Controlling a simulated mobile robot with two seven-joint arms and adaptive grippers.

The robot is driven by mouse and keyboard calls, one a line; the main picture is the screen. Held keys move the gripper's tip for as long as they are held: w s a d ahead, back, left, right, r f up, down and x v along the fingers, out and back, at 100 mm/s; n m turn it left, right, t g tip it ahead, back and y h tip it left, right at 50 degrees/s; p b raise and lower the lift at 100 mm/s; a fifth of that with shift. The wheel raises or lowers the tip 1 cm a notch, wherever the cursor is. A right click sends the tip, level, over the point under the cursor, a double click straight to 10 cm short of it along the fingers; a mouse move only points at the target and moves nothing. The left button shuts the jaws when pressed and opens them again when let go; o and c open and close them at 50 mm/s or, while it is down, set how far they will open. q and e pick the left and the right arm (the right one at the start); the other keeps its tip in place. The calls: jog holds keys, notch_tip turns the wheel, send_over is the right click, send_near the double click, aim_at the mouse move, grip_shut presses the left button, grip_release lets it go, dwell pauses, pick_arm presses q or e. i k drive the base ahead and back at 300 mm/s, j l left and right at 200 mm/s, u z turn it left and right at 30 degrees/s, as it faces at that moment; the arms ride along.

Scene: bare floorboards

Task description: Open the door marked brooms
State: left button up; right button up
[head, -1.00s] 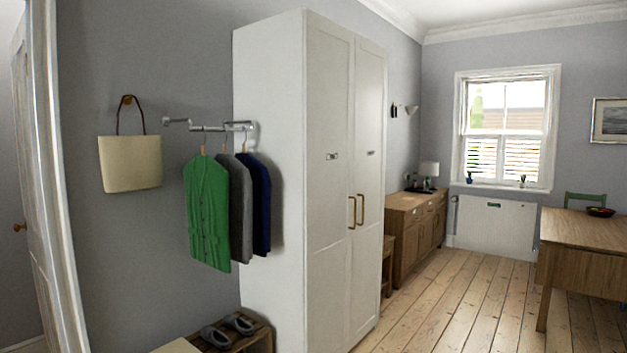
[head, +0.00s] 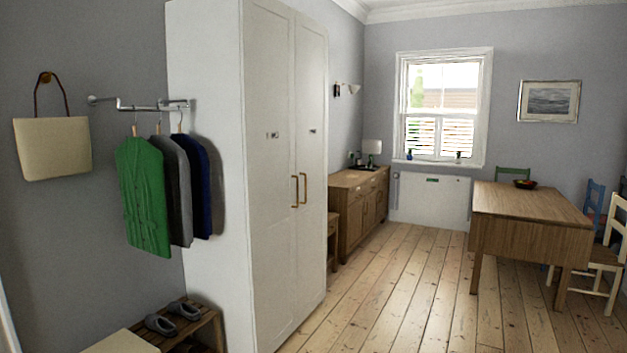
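A tall white cupboard (head: 205,150) stands against the left wall. Its two doors, a left door (head: 268,220) and a right door (head: 311,110), look shut. Each has a small label plate, the left label (head: 272,135) and the right label (head: 312,131), too small to read, so I cannot tell which says brooms. Two upright brass handles, the left handle (head: 294,191) and the right handle (head: 304,188), sit side by side at the middle seam. Neither of my grippers is in view.
Left of the cupboard, jackets including a green one (head: 146,195) hang on a wall rail, above a shoe bench (head: 205,325). A wooden sideboard (head: 350,215) stands beyond it. A table (head: 530,205) and chairs are at right. Floorboards (head: 400,290) between are clear.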

aim_at(311, 37)
jog(key=i, duration=1)
jog(key=i+l, duration=0.1)
jog(key=i, duration=0.9)
jog(key=i+l, duration=0.1)
jog(key=i, duration=0.95)
jog(key=j+u, duration=0.05)
